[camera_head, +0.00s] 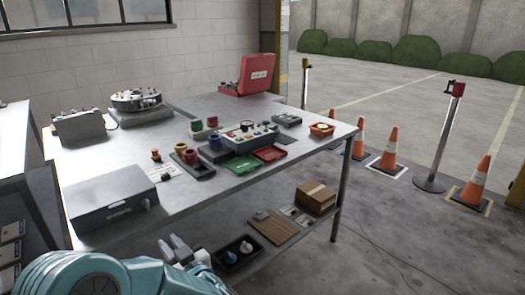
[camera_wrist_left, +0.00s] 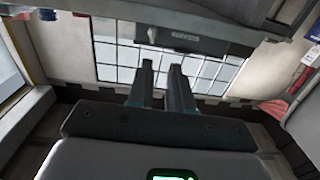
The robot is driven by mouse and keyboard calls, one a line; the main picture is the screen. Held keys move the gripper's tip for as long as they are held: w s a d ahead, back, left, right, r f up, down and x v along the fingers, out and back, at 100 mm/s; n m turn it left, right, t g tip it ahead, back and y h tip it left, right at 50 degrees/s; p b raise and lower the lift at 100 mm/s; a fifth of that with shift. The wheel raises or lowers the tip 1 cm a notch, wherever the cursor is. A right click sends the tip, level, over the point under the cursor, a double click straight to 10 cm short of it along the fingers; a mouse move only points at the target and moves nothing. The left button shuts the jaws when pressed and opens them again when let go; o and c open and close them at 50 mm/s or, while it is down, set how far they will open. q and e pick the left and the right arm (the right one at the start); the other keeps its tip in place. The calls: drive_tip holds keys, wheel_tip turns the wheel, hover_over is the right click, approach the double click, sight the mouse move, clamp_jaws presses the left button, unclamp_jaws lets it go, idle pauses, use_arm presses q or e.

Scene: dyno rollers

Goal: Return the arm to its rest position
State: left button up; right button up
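My left arm, teal, comes in at the lower left of the head view. Its gripper (camera_head: 173,243) is in front of the table's near edge, apart from the table. In the left wrist view the two dark fingers (camera_wrist_left: 162,66) stand a little apart, with nothing between them. A barred window shows beyond them, and the underside of a grey surface (camera_wrist_left: 190,22) crosses the top of that view. My right gripper does not show in either view.
The grey table (camera_head: 225,180) holds a grey box (camera_head: 108,200), a red case (camera_head: 249,75), a control panel (camera_head: 243,137), and green (camera_head: 241,165) and red trays. A lower shelf holds a cardboard box (camera_head: 315,197) and a black tray. Traffic cones (camera_head: 392,150) stand on open floor at right.

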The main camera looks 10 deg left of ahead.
use_arm(q)
drive_tip(key=s+a+f+m+h, duration=0.1)
drive_tip(key=s+f+m+h, duration=0.15)
drive_tip(key=f, duration=0.65)
drive_tip(key=s+f+m+h, duration=0.1)
drive_tip(key=f+m+h, duration=0.15)
drive_tip(key=f, duration=0.65)
drive_tip(key=s+d+f+m+g+h, duration=0.25)
drive_tip(key=s+d+f+h, duration=0.3)
drive_tip(key=f, duration=0.45)
drive_tip(key=s+d+f+m+g+h, duration=0.1)
drive_tip(key=s+d+f+g+h, duration=0.25)
drive_tip(key=s+d, duration=0.35)
drive_tip(key=s+d+f+g+h, duration=0.2)
drive_tip(key=s+d+g+h, duration=0.3)
drive_tip(key=s, duration=0.5)
wheel_tip(320, 180, up, 15)
drive_tip(key=y+p, duration=0.1)
drive_tip(key=p, duration=1.3)
drive_tip(key=shift+d+p, duration=0.25)
drive_tip(key=shift+p, duration=0.15)
drive_tip(key=shift+f, duration=0.1)
